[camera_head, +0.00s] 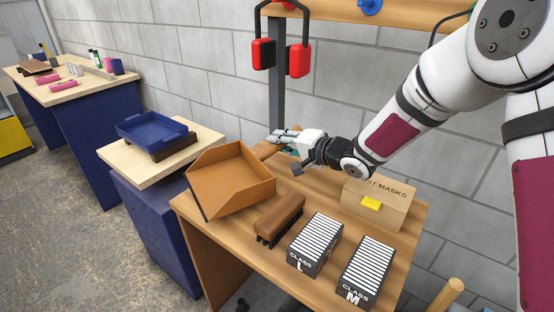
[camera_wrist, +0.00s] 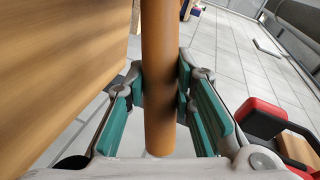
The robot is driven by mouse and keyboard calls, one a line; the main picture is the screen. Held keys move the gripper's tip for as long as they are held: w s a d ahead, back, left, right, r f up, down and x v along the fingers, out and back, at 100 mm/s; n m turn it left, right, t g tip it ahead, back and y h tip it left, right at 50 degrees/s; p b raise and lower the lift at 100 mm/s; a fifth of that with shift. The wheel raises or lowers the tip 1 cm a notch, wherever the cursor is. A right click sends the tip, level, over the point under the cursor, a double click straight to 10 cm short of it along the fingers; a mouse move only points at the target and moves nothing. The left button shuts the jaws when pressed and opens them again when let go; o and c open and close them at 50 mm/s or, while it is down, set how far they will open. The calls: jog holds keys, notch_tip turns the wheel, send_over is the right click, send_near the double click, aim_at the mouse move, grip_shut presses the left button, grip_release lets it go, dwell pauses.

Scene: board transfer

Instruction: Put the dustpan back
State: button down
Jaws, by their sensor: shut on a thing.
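The dustpan (camera_head: 238,182) is an orange-brown open scoop at the left end of the wooden table, in the head view. Its pan looks tilted, and I cannot tell whether it touches the table top. My gripper (camera_head: 287,140) is behind and to the right of the pan. In the wrist view, the round brown handle (camera_wrist: 159,35) runs between the two teal-padded fingers of my gripper (camera_wrist: 160,88), which are closed on it. In the head view, the handle is largely hidden by the pan and my gripper.
The wooden table (camera_head: 225,238) also holds a brown brush (camera_head: 281,216), two dark boxes (camera_head: 315,245) (camera_head: 365,270) and a dust masks carton (camera_head: 378,203). Red ear defenders (camera_head: 299,60) hang behind. A blue tray (camera_head: 152,131) sits on a side bench (camera_head: 120,155) at left.

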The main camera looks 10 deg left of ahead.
jog(key=shift+f, duration=1.95)
jog(key=c, duration=1.4)
grip_release()
jog(key=shift+o, duration=0.2)
jog(key=v, duration=1.2)
jog(key=shift+p, duration=0.35)
